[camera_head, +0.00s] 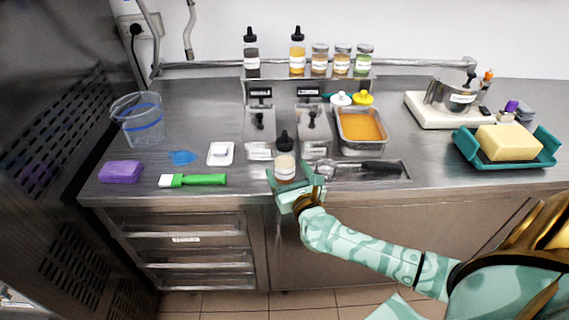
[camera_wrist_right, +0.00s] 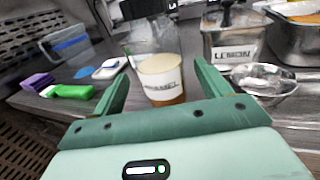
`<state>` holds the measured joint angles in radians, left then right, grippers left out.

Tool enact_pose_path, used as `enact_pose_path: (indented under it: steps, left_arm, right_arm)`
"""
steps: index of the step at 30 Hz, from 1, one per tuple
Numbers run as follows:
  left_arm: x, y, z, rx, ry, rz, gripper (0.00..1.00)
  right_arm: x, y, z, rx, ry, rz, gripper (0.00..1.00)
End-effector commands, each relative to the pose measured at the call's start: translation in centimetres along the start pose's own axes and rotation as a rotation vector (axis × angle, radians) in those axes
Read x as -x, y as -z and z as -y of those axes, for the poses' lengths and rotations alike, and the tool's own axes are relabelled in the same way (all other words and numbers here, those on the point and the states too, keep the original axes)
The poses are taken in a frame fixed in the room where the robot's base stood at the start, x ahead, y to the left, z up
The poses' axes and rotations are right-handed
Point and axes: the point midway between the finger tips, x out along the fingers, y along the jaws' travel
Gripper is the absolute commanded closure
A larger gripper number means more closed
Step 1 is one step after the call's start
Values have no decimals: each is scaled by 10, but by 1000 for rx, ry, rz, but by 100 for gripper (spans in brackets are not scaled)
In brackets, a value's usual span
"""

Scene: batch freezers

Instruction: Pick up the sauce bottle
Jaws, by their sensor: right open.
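The sauce bottle (camera_head: 285,166) has a dark pointed cap, a pale label and amber contents. It stands upright near the front edge of the steel counter. In the right wrist view the bottle (camera_wrist_right: 162,82) shows a label that seems to read CARAMEL, and it lies between the two green fingers. My right gripper (camera_head: 289,178) is open at the counter's front edge, with its fingers reaching to either side of the bottle's lower part. I cannot tell whether either finger touches it. My left gripper is not in view.
Behind the bottle are steel topping bins (camera_head: 259,125) and a pan of orange sauce (camera_head: 361,128). A scoop (camera_head: 370,167) lies to its right. A green brush (camera_head: 195,180), purple sponge (camera_head: 121,172) and clear bucket (camera_head: 140,122) are left. A teal tray (camera_head: 547,152) holds a yellow block.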

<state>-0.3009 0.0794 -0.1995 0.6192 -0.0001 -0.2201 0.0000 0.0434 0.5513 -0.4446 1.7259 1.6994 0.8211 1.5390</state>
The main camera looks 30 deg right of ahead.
Motion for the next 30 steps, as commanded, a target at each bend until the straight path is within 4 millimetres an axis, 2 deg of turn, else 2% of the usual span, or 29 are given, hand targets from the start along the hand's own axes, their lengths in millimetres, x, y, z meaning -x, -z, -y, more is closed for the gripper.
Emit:
enact_pose_path:
  steps: [8,16,17,21,22,30]
  left_arm:
    - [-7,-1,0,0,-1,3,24]
    - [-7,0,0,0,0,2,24]
    - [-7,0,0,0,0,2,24]
    - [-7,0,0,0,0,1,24]
    - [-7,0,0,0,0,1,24]
    - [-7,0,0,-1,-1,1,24]
  right_arm:
    - [-42,1,1,2,0,2,24]
    - [-48,0,1,1,0,0,24]
    - [-48,0,1,1,0,0,26]
    - [-48,0,1,1,0,0,65]
    - [-47,0,1,1,0,0,72]
    - [-47,0,1,1,0,1,72]
